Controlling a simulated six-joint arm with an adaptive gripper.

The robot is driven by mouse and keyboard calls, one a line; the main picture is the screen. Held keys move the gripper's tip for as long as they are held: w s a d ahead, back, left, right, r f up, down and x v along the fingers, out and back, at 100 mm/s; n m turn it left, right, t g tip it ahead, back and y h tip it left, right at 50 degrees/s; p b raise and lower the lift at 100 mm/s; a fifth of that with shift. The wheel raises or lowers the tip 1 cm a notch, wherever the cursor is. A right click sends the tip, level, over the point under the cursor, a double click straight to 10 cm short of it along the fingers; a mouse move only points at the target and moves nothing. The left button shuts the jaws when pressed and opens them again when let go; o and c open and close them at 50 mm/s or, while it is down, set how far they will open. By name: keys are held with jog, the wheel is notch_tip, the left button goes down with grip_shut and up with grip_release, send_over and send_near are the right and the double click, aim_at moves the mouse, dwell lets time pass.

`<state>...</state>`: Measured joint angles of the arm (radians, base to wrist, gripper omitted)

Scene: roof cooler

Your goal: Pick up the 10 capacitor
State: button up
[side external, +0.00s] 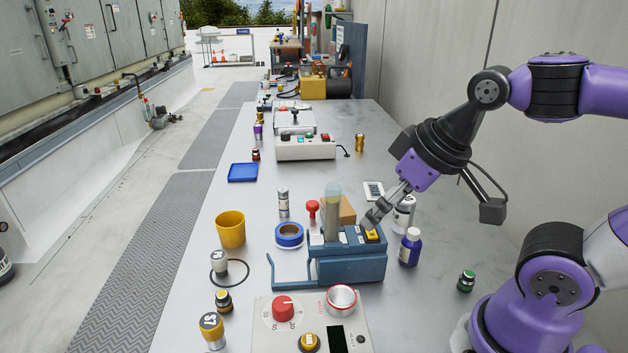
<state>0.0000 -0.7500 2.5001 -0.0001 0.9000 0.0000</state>
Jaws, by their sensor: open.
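My gripper (372,216) is open and tilted down to the left, its fingertips close over the right part of a blue rack (350,266). A yellow-and-black piece (370,236) sits in the rack just below the fingertips; I cannot tell if they touch. Several capacitor-like cylinders stand on the table: a silver one (283,204), a white-and-grey one (403,213) partly behind the gripper, a white-topped one (219,263), a gold-topped one (212,330) and a small yellow-and-black one (223,301). I cannot read a 10 on any of them.
A purple white-capped bottle (410,247) stands right of the rack. A yellow cup (230,229), blue tape roll (289,235) and red-knobbed piece (312,211) stand left. A control box (310,325) is in front.

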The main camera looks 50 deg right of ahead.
jog(key=m+g, duration=0.1)
jog(key=m, duration=0.1)
send_near(402, 212)
jog(key=w+d, duration=0.1)
jog(key=w, duration=0.1)
jog(key=shift+h, duration=0.3)
jog(key=f, duration=0.2)
jog(key=d+f, duration=0.1)
jog(key=w+f, duration=0.1)
jog(key=f, duration=0.1)
jog(key=shift+d+f, duration=0.2)
jog(key=shift+f, duration=0.15)
jog(key=x, duration=0.5)
jog(key=shift+a+f, duration=0.25)
jog(key=c, duration=1.3)
